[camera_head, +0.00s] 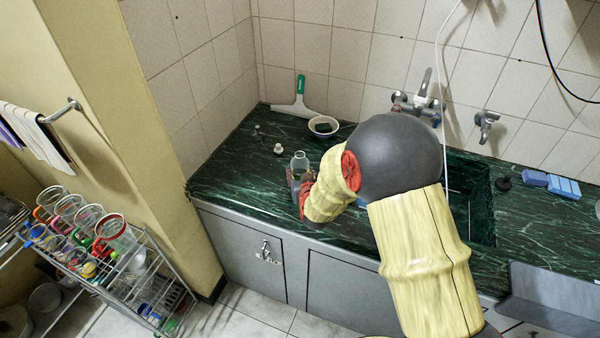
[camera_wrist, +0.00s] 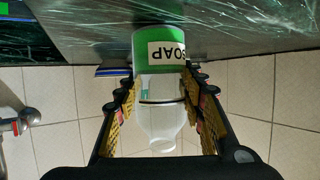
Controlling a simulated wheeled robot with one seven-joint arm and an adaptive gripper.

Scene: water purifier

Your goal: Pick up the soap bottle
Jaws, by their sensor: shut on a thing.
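The soap bottle is clear with a green lower part and a label reading SOAP; it shows upside down in the wrist view (camera_wrist: 160,80). In the head view the clear upper part of the soap bottle (camera_head: 299,162) stands upright over the green marble counter, left of my arm. My gripper (camera_wrist: 162,92) has its yellow-padded fingers on both sides of the bottle and is shut on it. In the head view my gripper (camera_head: 303,190) is partly hidden by my wrist. The bottle's base is at or close to the counter; I cannot tell whether it touches.
A bowl with a dark sponge (camera_head: 323,126), a squeegee (camera_head: 297,104) and a small white stopper (camera_head: 278,149) sit behind the bottle. The sink (camera_head: 470,205) and taps (camera_head: 420,103) are to the right. Blue sponges (camera_head: 563,187) lie farther right. A wire rack (camera_head: 120,270) stands at lower left.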

